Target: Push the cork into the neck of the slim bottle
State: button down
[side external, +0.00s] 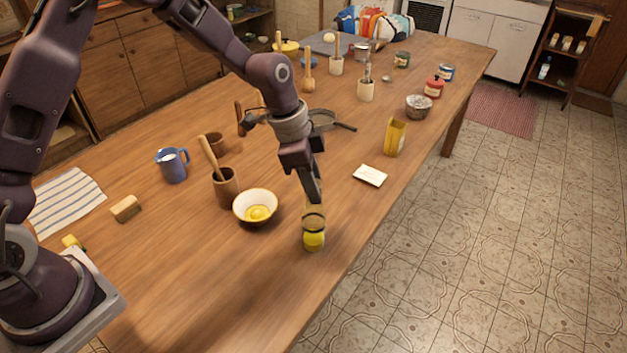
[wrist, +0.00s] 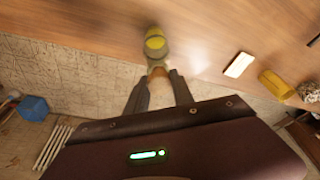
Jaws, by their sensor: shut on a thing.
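The slim bottle (side external: 313,236) is glass with yellow contents and stands upright near the table's front edge. In the wrist view it shows as a yellow and grey shape (wrist: 155,42) just beyond my fingertips. My gripper (side external: 316,197) points down directly above the bottle, its tips close to the neck. In the wrist view my gripper (wrist: 159,72) is shut on a small brownish piece, which looks like the cork (wrist: 158,69). In the side view the fingers hide the cork. I cannot tell whether the cork touches the neck or is inside it.
A white bowl with yellow contents (side external: 241,207) stands just left of the bottle, with a wooden pot (side external: 227,190) behind it. A white card (side external: 370,175) and a yellow box (side external: 395,138) lie to the right. The table is clear in front of the bowl.

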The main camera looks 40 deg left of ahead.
jog(key=shift+r, duration=0.45)
jog(key=shift+f, duration=0.4)
dwell(1.6)
jog(key=shift+r, duration=0.4)
jog(key=shift+s, duration=0.1)
jog(key=shift+f, duration=0.5)
dwell(1.1)
jog(key=shift+r, duration=0.15)
